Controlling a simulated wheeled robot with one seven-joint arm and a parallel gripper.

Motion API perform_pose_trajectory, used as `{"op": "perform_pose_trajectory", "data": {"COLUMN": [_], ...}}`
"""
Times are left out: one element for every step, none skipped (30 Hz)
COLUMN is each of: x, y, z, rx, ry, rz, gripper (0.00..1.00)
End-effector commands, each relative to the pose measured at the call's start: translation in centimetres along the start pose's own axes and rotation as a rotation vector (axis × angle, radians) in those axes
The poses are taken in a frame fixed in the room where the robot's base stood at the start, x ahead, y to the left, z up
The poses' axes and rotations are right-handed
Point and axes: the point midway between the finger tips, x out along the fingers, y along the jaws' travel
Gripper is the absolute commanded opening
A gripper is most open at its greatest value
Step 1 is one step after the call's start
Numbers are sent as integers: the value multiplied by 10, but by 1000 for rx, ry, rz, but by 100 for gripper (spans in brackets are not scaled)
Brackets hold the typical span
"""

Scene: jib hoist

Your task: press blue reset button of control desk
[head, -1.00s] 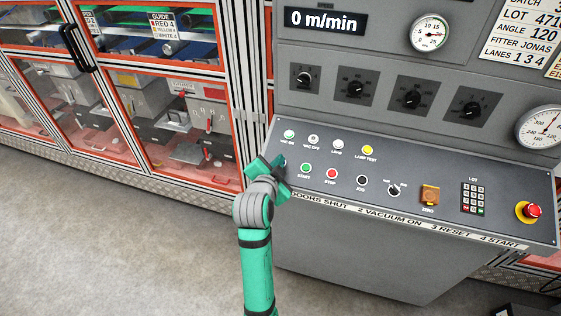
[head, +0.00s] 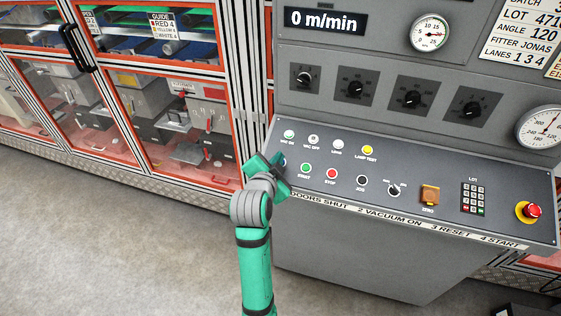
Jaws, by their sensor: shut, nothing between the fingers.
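The control desk (head: 400,176) is a grey sloping panel on the right of the head view. I see no blue button on its visible part. My green and grey gripper (head: 281,164) is at the desk's left edge and covers the spot left of the green START button (head: 306,168). A blue button behind it would be hidden. My gripper is shut and empty. I cannot tell whether its tip touches the panel.
The red STOP button (head: 331,173), black JOG button (head: 362,179) and yellow LAMP TEST button (head: 367,150) are on the desk. A red emergency stop (head: 532,210) is at its right end. Glazed cabinets (head: 130,90) stand to the left. Grey floor (head: 110,240) lies clear in front.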

Motion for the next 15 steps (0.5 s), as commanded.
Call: {"op": "perform_pose_trajectory", "data": {"x": [-3,-5,-7,-9,-11,-13,-15,-17,-19,-21,-23,-25,-27,-28,-30], "y": [-3,-4,-6,-7,-9,-11,-12,-13,-15,-16,-18,-19,-20,-22,-23], "z": [-3,-4,-6,-7,-8,-10,-12,-13,-15,-16,-17,-18,-20,-21,-22], "rx": [1,1,1,1,2,2,2,2,1,1,1,0,1,1,1], "ry": [2,2,2,1,2,2,2,2,2,2,2,1,2,2,2], "rz": [-3,-3,-3,-2,-3,-3,-4,-3,-3,-3,-3,-2,-2,-3,-3], "gripper": [0,0,0,0,0,0,0,0,0,0,0,0,0,0,0]}}
